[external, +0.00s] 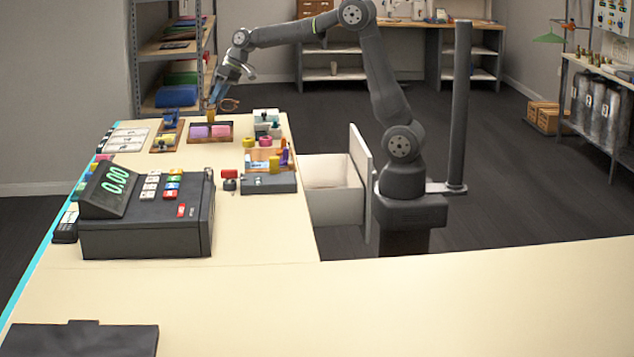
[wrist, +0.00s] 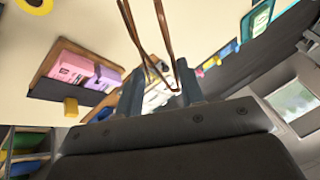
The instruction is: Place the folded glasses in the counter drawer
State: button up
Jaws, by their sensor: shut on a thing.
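My gripper (external: 216,92) is shut on the folded glasses (external: 230,104), above the far end of the counter. The glasses have thin brown frames. In the wrist view, the glasses (wrist: 165,35) stick out from between the two fingers of my gripper (wrist: 160,88), toward the top of the picture. The counter drawer (external: 335,207) is white and stands pulled open at the counter's right side, left of my base. Its inside looks empty from here, though the near wall hides part of the floor. My gripper is well away from the drawer, to its upper left.
A tray with pink and purple blocks (external: 209,131) lies near my gripper. Other small organisers (external: 265,160) stand between there and the drawer. A cash register (external: 150,215) takes up the counter's middle left. The near counter (external: 400,300) is mostly clear.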

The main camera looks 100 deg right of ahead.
jog(key=s+d+n+y, duration=0.1)
jog(key=s+d, duration=0.3)
jog(key=s, duration=0.7)
jog(key=s+d+n+g, duration=0.15)
jog(key=s+d, duration=0.25)
jog(key=s, duration=0.7)
jog(key=s+d+n+t+y, duration=0.15)
jog(key=s+d, duration=0.35)
jog(key=s, duration=0.6)
jog(key=g, duration=0.1)
send_near(315, 207)
jog(key=shift+h, duration=0.45)
jog(key=w+d+f, duration=0.1)
jog(key=f, duration=0.2)
jog(key=w+d+f, duration=0.1)
jog(key=f, duration=0.3)
jog(key=w+d+f, duration=0.1)
jog(key=f, duration=0.3)
jog(key=shift+d+f, duration=0.15)
jog(key=shift+f, duration=0.05)
jog(key=shift+f, duration=0.2)
jog(key=o, duration=1)
jog(key=shift+o, duration=0.2)
